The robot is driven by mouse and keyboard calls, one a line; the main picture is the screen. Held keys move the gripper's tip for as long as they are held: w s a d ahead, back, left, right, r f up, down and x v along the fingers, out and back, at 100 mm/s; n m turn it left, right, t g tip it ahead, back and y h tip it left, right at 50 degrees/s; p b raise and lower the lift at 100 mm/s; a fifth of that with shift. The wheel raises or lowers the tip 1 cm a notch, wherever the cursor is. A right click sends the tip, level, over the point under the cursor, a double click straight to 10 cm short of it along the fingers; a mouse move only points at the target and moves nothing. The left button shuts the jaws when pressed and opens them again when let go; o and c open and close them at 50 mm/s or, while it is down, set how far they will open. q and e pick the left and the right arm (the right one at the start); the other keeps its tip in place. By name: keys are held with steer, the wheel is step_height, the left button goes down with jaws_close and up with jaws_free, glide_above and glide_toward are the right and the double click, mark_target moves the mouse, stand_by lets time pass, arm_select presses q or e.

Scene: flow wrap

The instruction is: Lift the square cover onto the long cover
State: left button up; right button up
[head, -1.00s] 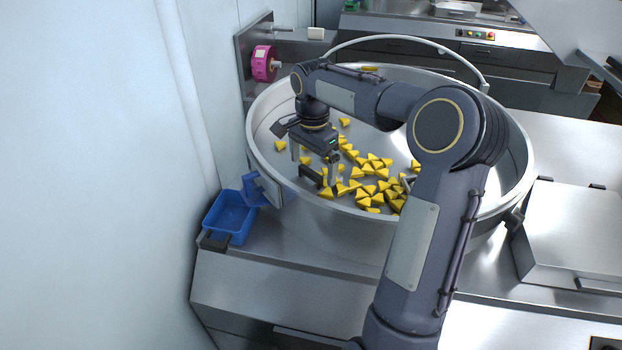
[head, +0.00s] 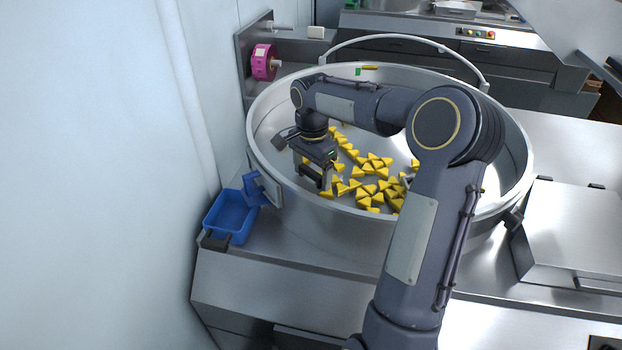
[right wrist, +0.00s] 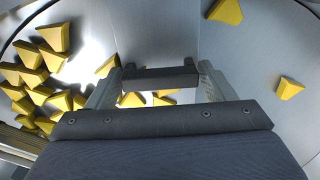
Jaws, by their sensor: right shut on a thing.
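My right gripper (head: 314,182) reaches low inside the near-left side of the round metal pan. It is shut on a dark bar handle (right wrist: 160,77), which lies crosswise between its fingers in the right wrist view. I cannot tell from these views what the handle is fixed to. I cannot pick out the long cover with certainty. My left gripper is not in view.
The pan (head: 522,165) has a high rim and holds many yellow wedges (head: 380,180), also close beside the gripper in the wrist view (right wrist: 55,37). A blue tray (head: 230,218) stands left of the pan, near the white wall. A pink reel (head: 263,62) hangs behind.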

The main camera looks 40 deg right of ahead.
steer(key=shift+r, duration=0.1)
steer(key=shift+r, duration=0.6)
steer(key=s+d+r+b, duration=0.2)
steer(key=s+r, duration=0.9)
steer(key=s, duration=0.2)
steer(key=shift+s+d+r, duration=0.3)
steer(key=shift+s+d, duration=0.05)
steer(key=shift+d, duration=0.05)
